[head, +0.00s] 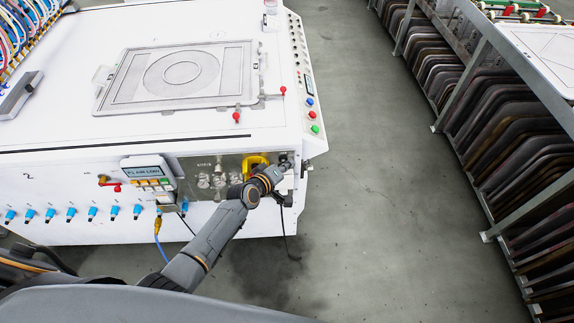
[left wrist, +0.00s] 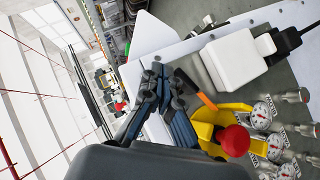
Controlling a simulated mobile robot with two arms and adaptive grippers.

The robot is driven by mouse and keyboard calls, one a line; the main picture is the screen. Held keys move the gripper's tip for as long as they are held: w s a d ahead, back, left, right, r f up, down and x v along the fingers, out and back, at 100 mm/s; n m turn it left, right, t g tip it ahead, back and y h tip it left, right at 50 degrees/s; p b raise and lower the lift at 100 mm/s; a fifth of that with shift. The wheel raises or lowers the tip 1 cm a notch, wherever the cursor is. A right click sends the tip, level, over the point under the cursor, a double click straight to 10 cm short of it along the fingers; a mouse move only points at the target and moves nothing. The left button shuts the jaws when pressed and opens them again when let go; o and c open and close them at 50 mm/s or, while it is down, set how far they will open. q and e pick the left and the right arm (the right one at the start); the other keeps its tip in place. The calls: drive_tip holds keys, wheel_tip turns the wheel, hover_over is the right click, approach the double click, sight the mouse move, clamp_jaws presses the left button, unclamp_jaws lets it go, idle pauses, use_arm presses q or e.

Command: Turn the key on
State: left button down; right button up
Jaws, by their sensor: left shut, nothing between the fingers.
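My left gripper (head: 272,176) is at the front right corner of the white machine (head: 110,135), by the yellow guard (head: 255,162). In the left wrist view, its dark fingers (left wrist: 160,80) are shut with nothing between them. There the yellow guard (left wrist: 205,125) with a red knob (left wrist: 235,140) is beside the fingers, to the right. A white box (left wrist: 235,60) with a black plug is above right. I cannot make out the key in either view; the gripper may hide it. My right gripper is not in view.
The front panel has several gauges (head: 205,181), a small display unit (head: 146,168) and a row of blue fittings (head: 70,213). Buttons (head: 312,115) line the machine's right edge. A rack of dark panels (head: 490,130) stands at right. The grey floor (head: 385,200) between is clear.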

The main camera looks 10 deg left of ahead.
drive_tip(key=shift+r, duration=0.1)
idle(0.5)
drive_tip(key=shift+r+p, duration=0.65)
drive_tip(key=shift+p, duration=0.1)
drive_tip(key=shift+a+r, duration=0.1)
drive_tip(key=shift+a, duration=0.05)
